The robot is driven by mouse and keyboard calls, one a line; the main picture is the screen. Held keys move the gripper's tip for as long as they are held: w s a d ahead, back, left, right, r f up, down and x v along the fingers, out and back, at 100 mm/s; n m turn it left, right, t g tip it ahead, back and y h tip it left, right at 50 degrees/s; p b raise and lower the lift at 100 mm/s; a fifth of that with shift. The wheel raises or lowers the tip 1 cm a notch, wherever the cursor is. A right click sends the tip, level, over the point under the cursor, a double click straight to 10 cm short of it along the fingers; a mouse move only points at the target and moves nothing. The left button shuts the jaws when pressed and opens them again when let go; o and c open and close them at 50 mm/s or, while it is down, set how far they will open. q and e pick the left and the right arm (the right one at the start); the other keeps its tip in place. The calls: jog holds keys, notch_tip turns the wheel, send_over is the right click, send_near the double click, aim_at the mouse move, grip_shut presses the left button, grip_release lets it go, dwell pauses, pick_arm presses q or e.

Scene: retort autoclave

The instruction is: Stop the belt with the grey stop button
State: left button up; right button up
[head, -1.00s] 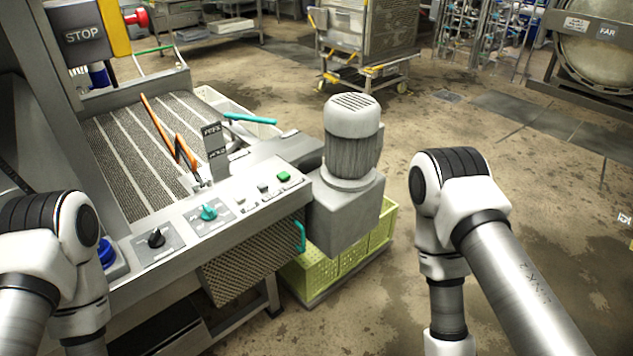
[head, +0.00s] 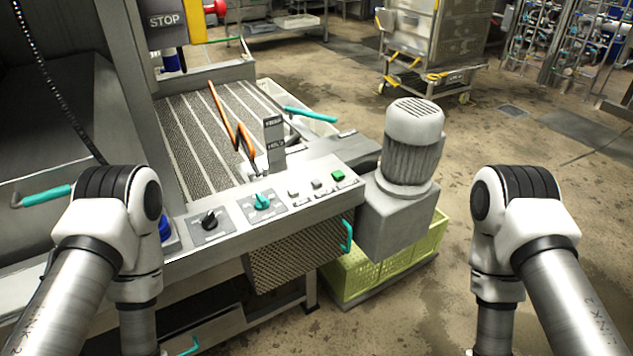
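The control panel (head: 235,228) slopes across the front of the belt machine. Near its right end are three small buttons in a row: a pale one (head: 293,192), a grey one (head: 317,184) and a green one (head: 338,175). Their labels are too small to read. Left of them are a teal knob (head: 262,201) and a black knob (head: 209,219). The dark ribbed belt (head: 188,145) with pale strips lies behind the panel. Both my arms show at the lower left and lower right, clear of the buttons. Neither gripper shows in the picture.
A grey motor (head: 411,140) stands just right of the panel, above a yellow-green crate (head: 365,275). An orange lever (head: 228,120) and an upright label plate (head: 274,143) rise behind the panel. A STOP sign (head: 164,20) hangs at upper left. Floor right of the motor is clear.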

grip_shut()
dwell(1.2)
